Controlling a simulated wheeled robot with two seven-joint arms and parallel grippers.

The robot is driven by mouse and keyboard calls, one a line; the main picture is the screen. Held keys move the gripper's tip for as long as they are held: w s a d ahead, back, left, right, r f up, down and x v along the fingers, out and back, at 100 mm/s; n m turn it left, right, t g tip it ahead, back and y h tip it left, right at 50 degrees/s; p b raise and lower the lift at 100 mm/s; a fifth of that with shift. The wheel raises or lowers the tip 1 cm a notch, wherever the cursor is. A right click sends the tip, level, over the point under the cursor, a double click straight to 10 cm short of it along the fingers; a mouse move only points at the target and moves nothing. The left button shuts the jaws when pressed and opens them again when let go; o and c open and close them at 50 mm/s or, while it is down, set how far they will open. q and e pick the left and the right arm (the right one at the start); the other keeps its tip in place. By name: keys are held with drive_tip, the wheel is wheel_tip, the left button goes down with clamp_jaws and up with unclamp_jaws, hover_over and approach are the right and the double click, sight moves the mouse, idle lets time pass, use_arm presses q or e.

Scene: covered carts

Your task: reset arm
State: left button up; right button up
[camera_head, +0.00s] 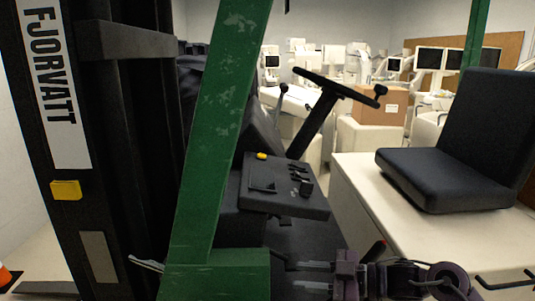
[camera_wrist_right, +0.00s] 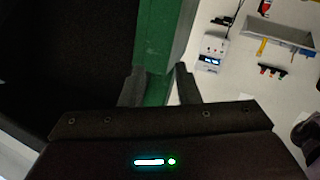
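My right gripper (camera_head: 302,276) is low in the head view, near the bottom edge, with its fingers pointing left. Its two fingers are apart with nothing visible held. In the right wrist view the gripper (camera_wrist_right: 158,80) is also open, and a green post (camera_wrist_right: 163,35) shows between and beyond the fingertips. In the head view the green post (camera_head: 222,110) of a forklift rises left of the gripper, with a gap between its base and the fingertips. My left gripper cannot be made out in the head view.
The forklift has a black mast (camera_head: 120,150), a control panel (camera_head: 285,190) with a yellow button, a steering wheel (camera_head: 335,85) and a black seat (camera_head: 445,180). A cardboard box (camera_head: 380,105) and white equipment stand behind. A shelf unit (camera_wrist_right: 275,40) and white floor show in the wrist view.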

drive_tip(key=s+d+f+m+t+h, duration=0.1)
drive_tip(key=s+f+m+t+h, duration=0.4)
drive_tip(key=f+m+h, duration=0.5)
drive_tip(key=s+d+f+m+g+h, duration=0.3)
drive_tip(key=s+d, duration=0.2)
drive_tip(key=s, duration=0.4)
drive_tip(key=s+d+f+m+g+h, duration=0.25)
drive_tip(key=s+d+f, duration=0.2)
drive_tip(key=s, duration=0.45)
wheel_tip(320, 180, down, 30)
drive_tip(key=s+g, duration=0.2)
drive_tip(key=s, duration=0.1)
drive_tip(key=s+d+f, duration=0.2)
drive_tip(key=s+f, duration=0.7)
drive_tip(key=s+d+f+g, duration=0.1)
drive_tip(key=s+d+f, duration=0.1)
drive_tip(key=s+f, duration=0.6)
drive_tip(key=shift+s+f, duration=0.35)
drive_tip(key=shift+s, duration=0.6)
